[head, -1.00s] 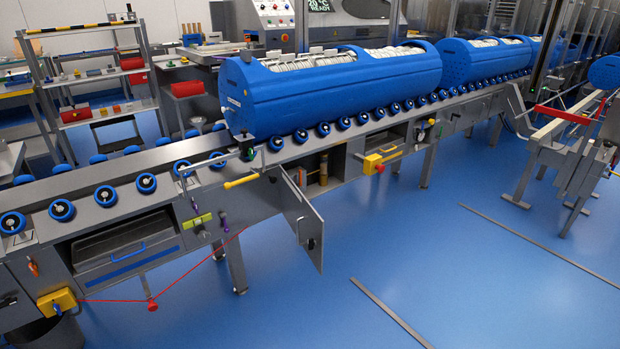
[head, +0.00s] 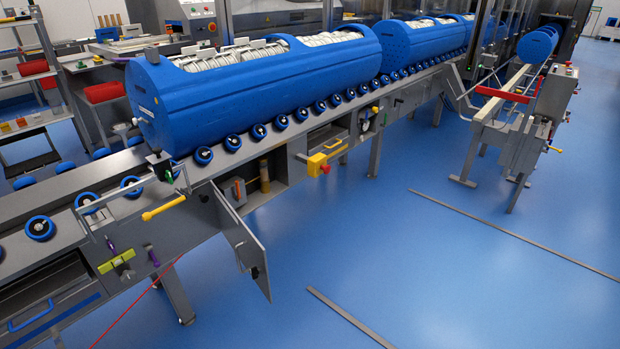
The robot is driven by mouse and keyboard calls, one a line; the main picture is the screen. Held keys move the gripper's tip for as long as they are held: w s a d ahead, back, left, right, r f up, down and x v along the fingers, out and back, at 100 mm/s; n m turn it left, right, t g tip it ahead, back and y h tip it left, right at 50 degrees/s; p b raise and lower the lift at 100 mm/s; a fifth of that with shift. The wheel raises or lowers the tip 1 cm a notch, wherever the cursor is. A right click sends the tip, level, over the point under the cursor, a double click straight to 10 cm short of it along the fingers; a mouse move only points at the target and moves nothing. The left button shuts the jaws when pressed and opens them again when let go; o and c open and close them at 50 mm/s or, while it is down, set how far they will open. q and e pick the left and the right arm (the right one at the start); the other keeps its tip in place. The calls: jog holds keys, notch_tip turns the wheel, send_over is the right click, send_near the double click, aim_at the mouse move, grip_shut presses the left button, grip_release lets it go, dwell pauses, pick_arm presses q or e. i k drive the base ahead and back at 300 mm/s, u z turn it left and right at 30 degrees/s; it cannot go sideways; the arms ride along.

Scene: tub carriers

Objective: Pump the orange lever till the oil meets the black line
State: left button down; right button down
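A cabinet with its grey door (head: 240,238) swung open is under the roller conveyor. Inside it is a grey box with a small orange part (head: 239,190), which may be the orange lever; it is too small to be sure. A tan upright cylinder (head: 264,177) stands to its right in the same opening, possibly the oil gauge. I cannot make out an oil level or a black line on it. Neither of my grippers is in view.
Blue tubs (head: 262,85) lie on the conveyor's blue-wheeled rollers. A yellow handle (head: 163,208) sticks out left of the cabinet and a yellow box with a red button (head: 318,164) sits right of it. Open blue floor (head: 400,240) lies in front, with flat grey strips (head: 348,318).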

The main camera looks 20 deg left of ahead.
aim_at(238, 199)
jog(key=z, duration=0.05)
jog(key=i, duration=1.15)
jog(key=u, duration=0.6)
